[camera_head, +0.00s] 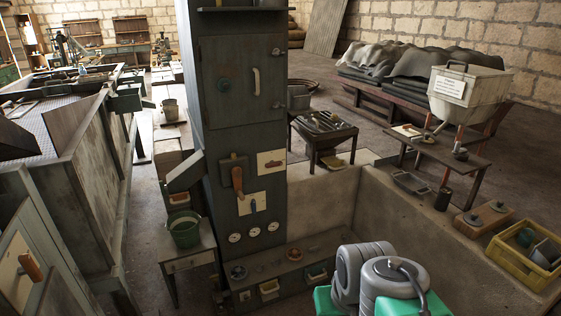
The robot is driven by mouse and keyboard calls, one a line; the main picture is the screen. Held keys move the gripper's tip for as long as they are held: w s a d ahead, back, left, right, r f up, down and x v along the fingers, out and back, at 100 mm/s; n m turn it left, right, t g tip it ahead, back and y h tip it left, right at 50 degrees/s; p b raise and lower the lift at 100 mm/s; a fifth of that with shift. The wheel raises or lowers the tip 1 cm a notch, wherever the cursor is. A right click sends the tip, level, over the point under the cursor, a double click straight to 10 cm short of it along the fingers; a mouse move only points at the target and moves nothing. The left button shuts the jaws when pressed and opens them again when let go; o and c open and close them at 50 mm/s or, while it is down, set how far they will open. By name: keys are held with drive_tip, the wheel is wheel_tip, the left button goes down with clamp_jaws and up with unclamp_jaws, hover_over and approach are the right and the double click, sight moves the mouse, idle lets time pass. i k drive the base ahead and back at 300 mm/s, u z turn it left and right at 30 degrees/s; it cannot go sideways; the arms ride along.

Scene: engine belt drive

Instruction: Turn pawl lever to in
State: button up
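No lever in view carries a label that I can read, so I cannot tell which one is the pawl lever. On the tall dark green cabinet (222,115) an orange-brown lever handle (237,181) hangs down from a dark plate. Right of it is a cream plate with a small reddish-brown lever (272,163) lying about level. At the lower left an orange-brown handle (31,267) sits tilted on a cream plate. My grey and green arm parts show at the bottom; my gripper is not visible.
A green bucket (185,232) stands on a small table left of the cabinet. A low shelf (290,268) with small items runs along the cabinet's foot. A yellow crate (518,262) sits on the wall at the right. A concrete-walled pit lies between.

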sight(272, 163)
drive_tip(key=u, duration=0.15)
drive_tip(key=i, duration=0.85)
drive_tip(key=u, duration=0.7)
drive_tip(key=i, duration=0.35)
drive_tip(key=u, duration=0.3)
